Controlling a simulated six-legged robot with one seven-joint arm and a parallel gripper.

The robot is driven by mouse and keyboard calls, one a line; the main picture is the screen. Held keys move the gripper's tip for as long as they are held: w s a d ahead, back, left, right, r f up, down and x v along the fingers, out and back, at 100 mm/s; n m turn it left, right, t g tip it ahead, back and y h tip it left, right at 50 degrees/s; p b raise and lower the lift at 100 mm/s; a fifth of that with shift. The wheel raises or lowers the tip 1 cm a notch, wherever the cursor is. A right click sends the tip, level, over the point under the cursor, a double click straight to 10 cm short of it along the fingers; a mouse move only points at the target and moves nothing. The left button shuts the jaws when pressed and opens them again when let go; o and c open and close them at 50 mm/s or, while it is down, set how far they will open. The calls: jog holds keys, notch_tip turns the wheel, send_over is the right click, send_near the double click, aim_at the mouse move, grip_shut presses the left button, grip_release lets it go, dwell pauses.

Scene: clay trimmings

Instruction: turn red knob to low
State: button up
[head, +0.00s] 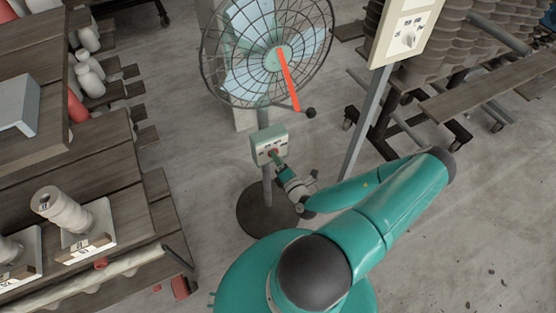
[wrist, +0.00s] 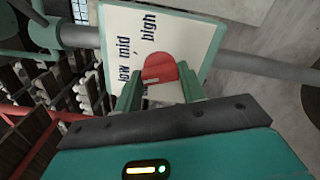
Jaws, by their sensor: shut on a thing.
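The red knob (wrist: 157,68) sits on a pale control panel (wrist: 178,33) in the wrist view, with the words low, mid and high printed around it. A pale mark shows on the knob's lower part; I cannot tell exactly which word it points at. In the head view the panel (head: 268,145) is a small box on the fan's post. My gripper (wrist: 160,92) has its two green fingers on either side of the knob, shut on it. My gripper also shows at the box in the head view (head: 277,160), where it hides most of the knob.
The caged fan (head: 272,55) with a red strip stands above the box, on a round dark base (head: 262,208). Wooden shelves (head: 110,160) stand left. Open floor lies at right.

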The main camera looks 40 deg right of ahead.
jog(key=o, duration=1)
jog(key=shift+s, duration=0.1)
jog(key=v, duration=1.3)
jog(key=shift+s+a, duration=0.2)
jog(key=shift+s, duration=0.15)
jog(key=shift+r, duration=0.1)
jog(key=w+a+r+n+g+y, duration=0.2)
jog(key=a+r+n+g+y, duration=0.25)
jog(key=r+n, duration=0.4)
jog(key=w+a+r+n+g+y, duration=0.2)
jog(key=a+r+n+g+y, duration=0.3)
jog(key=n, duration=0.7)
jog(key=w+a+r+n+g+y, duration=0.2)
jog(key=a+r+n+g+y, duration=0.15)
jog(key=r+n+y, duration=0.55)
jog(key=s+a+r+n+h, duration=0.1)
jog(key=a+r+n+h, duration=0.2)
jog(key=r+n, duration=0.4)
jog(key=s+a+r+n+h, duration=0.1)
jog(key=a+r+n+h, duration=0.2)
jog(key=r+n+h, duration=0.3)
jog(key=s+a+r+n+t+h, duration=0.1)
jog(key=a+r+n+h, duration=0.2)
jog(key=r+n, duration=0.5)
jog(key=shift+a+r+n+h, duration=0.1)
jog(key=shift+a+n+h, duration=0.25)
jog(key=shift+n+h, duration=0.6)
